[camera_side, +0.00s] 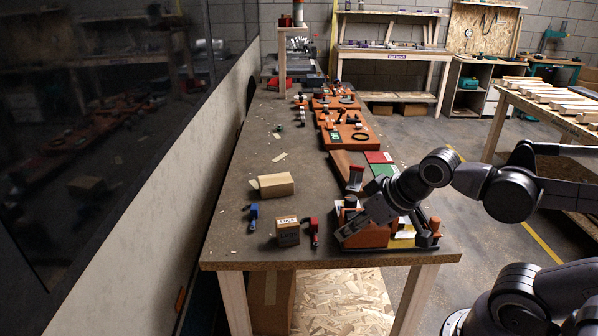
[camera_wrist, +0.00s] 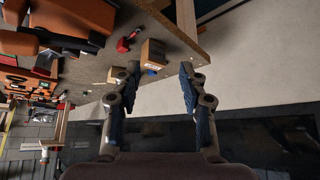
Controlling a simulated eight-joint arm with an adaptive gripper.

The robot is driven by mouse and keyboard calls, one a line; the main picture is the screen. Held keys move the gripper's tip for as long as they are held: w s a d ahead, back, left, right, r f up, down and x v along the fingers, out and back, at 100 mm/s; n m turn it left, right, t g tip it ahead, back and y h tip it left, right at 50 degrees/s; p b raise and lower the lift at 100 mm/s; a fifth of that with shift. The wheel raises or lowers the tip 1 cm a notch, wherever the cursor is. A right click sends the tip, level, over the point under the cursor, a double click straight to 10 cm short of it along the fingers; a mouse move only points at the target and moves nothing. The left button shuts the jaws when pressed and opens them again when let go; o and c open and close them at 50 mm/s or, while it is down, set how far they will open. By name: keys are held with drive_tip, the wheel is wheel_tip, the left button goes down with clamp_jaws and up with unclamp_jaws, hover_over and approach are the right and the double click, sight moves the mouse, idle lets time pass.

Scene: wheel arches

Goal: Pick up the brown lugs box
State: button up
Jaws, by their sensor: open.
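The brown lugs box (camera_side: 287,231) is a small cardboard box with a printed label, standing near the front edge of the workbench in the side view. In the wrist view the lugs box (camera_wrist: 153,52) shows beyond the fingertips, roughly between them and nearer the left one. My gripper (camera_side: 347,230) is right of the box in the side view, over the orange fixture, and apart from the box. In the wrist view my gripper (camera_wrist: 160,72) has its two fingers spread with nothing between them.
A red tool (camera_side: 313,231) stands just right of the box. A blue tool (camera_side: 253,217) lies to its left. A larger open carton (camera_side: 275,185) is behind. The orange fixture (camera_side: 367,236) fills the bench's right front corner. Bare bench (camera_side: 225,240) lies at left.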

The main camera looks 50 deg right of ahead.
idle(0.3)
drive_tip(key=o, duration=0.8)
drive_tip(key=m+g+h, duration=0.3)
drive_tip(key=m, duration=0.4)
approach(287, 221)
drive_tip(key=x, duration=0.5)
drive_tip(key=shift+a, duration=0.15)
drive_tip(key=shift+x, duration=2.65)
